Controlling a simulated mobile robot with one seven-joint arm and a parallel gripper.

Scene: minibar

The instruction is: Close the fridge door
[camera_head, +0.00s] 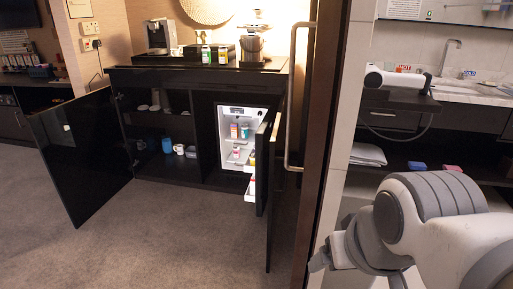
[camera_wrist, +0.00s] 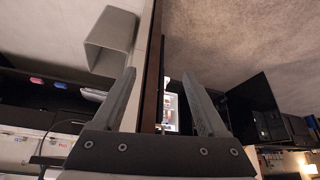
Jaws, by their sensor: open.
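The small fridge (camera_head: 232,112) sits in the right part of a black cabinet, with its lit white interior and stocked shelves showing. Its door (camera_head: 262,165) stands open, swung out toward me on the right, seen nearly edge-on. The fridge interior also shows as a narrow bright strip in the wrist view (camera_wrist: 172,110). My gripper shows in the wrist view (camera_wrist: 162,100) with its two fingers wide apart and nothing held. The fridge is well beyond the fingertips. In the head view my arm is at the lower right, apart from the fridge door, beyond a brown door edge.
A cabinet door (camera_head: 80,150) stands open at left; another (camera_head: 277,190) stands open beside the fridge door. A tall brown door (camera_head: 318,130) with a long metal handle (camera_head: 293,85) lies between my arm and the fridge. Carpet (camera_head: 170,235) before the cabinet is clear. A grey bin (camera_wrist: 110,40) shows.

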